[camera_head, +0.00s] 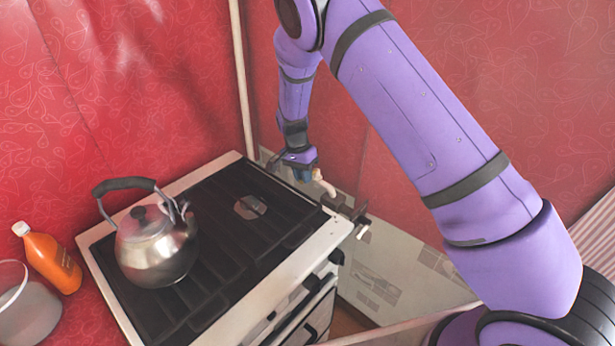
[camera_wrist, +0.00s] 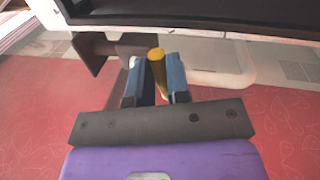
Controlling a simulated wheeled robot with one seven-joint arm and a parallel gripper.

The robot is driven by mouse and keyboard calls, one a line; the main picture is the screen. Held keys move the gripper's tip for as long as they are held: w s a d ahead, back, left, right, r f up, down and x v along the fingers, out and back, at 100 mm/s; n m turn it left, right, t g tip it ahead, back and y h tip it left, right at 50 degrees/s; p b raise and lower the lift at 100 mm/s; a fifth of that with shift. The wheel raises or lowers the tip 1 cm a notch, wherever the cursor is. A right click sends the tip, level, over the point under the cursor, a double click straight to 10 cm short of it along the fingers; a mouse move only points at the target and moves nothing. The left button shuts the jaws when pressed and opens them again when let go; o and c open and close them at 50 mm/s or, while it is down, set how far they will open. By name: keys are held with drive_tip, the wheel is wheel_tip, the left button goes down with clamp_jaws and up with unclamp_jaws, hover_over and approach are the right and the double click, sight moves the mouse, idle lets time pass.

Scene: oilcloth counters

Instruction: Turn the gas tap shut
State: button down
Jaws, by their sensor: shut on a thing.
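A yellow, round-ended tap handle (camera_wrist: 157,66) sits between the two blue fingers of my gripper (camera_wrist: 159,80) in the wrist view. The fingers are shut on it from both sides. Its lower part is hidden between the fingers. In the head view my gripper (camera_head: 304,175) is beside the back right corner of the stove, and the handle cannot be made out there. A pale, rounded pipe-like piece (camera_head: 323,184) is close to the fingers. I cannot tell how far the tap is turned.
The stove (camera_head: 225,262) carries a steel kettle (camera_head: 156,250). A dark bracket-like piece (camera_head: 350,211) projects near the stove's right edge. An orange bottle (camera_head: 52,262) and a grey bucket (camera_head: 28,310) stand to the left. Red patterned wall covering lies behind.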

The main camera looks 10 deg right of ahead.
drive_tip(key=shift+w+a+m, duration=0.25)
drive_tip(key=shift+w+m, duration=0.05)
drive_tip(key=shift+m, duration=0.3)
drive_tip(key=c, duration=1.1)
unclamp_jaws()
wheel_tip(320, 180, up, 11)
drive_tip(key=w+a, duration=0.1)
drive_tip(key=shift+w+a+f, duration=0.15)
drive_tip(key=shift+w+f, duration=0.05)
drive_tip(key=shift+w, duration=0.2)
